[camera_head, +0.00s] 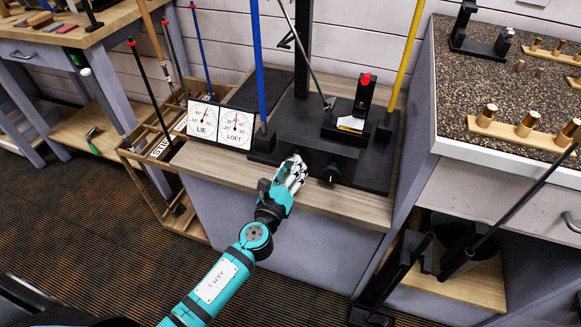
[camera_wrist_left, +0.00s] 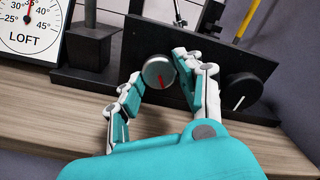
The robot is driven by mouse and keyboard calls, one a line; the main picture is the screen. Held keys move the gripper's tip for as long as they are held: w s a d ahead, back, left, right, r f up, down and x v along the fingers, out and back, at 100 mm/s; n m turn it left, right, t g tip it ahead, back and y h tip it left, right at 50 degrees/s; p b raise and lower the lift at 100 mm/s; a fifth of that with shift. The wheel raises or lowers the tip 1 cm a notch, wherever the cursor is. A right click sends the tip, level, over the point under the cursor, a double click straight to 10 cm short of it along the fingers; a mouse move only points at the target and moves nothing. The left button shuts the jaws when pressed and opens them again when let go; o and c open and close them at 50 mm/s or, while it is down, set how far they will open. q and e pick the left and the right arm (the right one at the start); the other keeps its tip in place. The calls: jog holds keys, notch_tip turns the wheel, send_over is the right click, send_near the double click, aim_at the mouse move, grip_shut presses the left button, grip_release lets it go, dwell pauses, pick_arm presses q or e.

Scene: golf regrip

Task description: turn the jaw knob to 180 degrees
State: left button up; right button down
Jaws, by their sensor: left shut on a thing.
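My left gripper (camera_head: 293,170) reaches the front of the black bending machine (camera_head: 335,158) on the wooden bench. In the left wrist view, my left gripper (camera_wrist_left: 158,84) has its fingers on either side of a round silver-faced knob (camera_wrist_left: 158,70) with a red mark. The mark looks near vertical, slightly tilted. The gripper is shut on this knob; its sides are partly hidden by the fingers. A second, black knob (camera_wrist_left: 239,92) with a slanted white mark sits to the right, apart from the fingers; it also shows in the head view (camera_head: 332,173). No label tells which is the jaw knob.
LIE and LOFT dials (camera_head: 220,124) stand left of the machine. A blue post (camera_head: 258,70) and a yellow post (camera_head: 405,60) rise beside it. A club shaft (camera_head: 305,55) slants down to the machine. A speckled counter (camera_head: 505,85) stands at right, a club rack (camera_head: 165,150) at left.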

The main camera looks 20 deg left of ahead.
pick_arm(q)
jog(key=shift+m+p, duration=0.4)
jog(key=shift+m, duration=0.8)
jog(key=shift+f+m+p, duration=0.15)
jog(key=shift+m+p, duration=0.2)
jog(key=shift+m, duration=0.85)
pick_arm(e)
jog(key=shift+s+d+f, duration=0.2)
jog(key=shift+s+f, duration=0.75)
jog(key=shift+s, duration=0.1)
jog(key=shift+s+d+f, duration=0.15)
jog(key=shift+s+f, duration=0.75)
jog(key=shift+s, duration=0.1)
pick_arm(q)
jog(key=o, duration=1.1)
jog(key=s, duration=1.2)
jog(key=shift+a, duration=0.25)
